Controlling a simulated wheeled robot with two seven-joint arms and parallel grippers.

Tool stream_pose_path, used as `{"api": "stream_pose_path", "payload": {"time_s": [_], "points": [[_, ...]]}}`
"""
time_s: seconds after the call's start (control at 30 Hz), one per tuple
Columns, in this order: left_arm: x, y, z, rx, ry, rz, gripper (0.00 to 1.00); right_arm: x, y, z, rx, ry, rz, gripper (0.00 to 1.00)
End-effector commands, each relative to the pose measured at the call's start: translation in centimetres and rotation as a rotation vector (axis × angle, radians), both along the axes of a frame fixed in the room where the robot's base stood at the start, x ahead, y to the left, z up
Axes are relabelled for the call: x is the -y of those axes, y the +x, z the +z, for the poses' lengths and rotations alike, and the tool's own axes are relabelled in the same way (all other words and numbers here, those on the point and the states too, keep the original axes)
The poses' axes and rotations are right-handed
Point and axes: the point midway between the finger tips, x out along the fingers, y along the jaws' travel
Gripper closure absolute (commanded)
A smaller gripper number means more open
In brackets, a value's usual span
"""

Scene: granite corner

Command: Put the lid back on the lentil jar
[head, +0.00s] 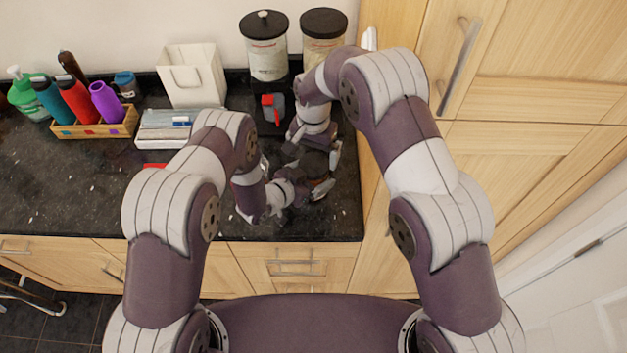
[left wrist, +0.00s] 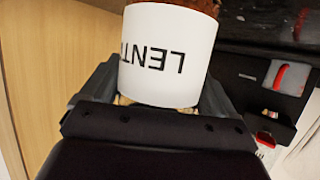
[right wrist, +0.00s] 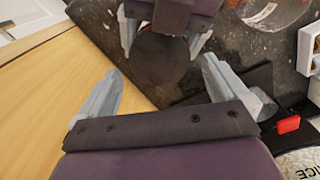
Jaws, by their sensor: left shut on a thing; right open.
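The lentil jar (left wrist: 165,60) has a white label reading "LENT", upside down in the left wrist view, with brown contents showing at the picture's top edge. My left gripper (left wrist: 160,85) is shut around it. In the right wrist view the jar shows as a dark round disc (right wrist: 163,58) between the left gripper's fingers; I cannot tell whether this is a lid or the open top. My right gripper (right wrist: 159,70) is open and empty, its fingers pointing toward the disc. In the head view my right gripper (head: 316,150) is close to the left one, and the arms mostly hide the jar.
Two jars with dark lids (head: 267,45) (head: 323,25) stand at the back. A red and grey object (head: 273,107) lies before them. A white bag (head: 190,76), a white tray (head: 165,130) and a wooden bottle crate (head: 97,128) stand left. A wooden cabinet (head: 540,55) borders the right.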

Motion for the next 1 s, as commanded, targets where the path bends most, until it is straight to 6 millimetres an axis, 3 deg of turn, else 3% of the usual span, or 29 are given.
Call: {"api": "stream_pose_path", "payload": {"time_s": [0.2, 0.57, 0.73, 0.9, 1.0], "points": [[0.0, 0.0, 0.0, 0.0, 0.0, 0.0, 0.96, 0.0, 0.0, -2.5, -0.001, -0.001, 0.0, 0.0], [0.0, 0.0, 0.0, -0.001, 0.001, 0.0, 0.96, 0.0, 0.0, -2.9, 0.0, 0.0, 0.0, 0.0], [0.0, 0.0, 0.0, -0.001, 0.001, 0.0, 0.96, 0.0, 0.0, -2.9, 0.0, 0.0, 0.0, 0.54], [0.0, 0.0, 0.0, -0.001, 0.001, 0.0, 0.96, 0.0, 0.0, -2.9, 0.0, 0.001, -0.008, 0.55], [0.0, 0.0, 0.0, -0.001, 0.001, 0.0, 0.96, 0.0, 0.0, -2.9, 0.001, 0.0, -0.152, 0.55]]}}
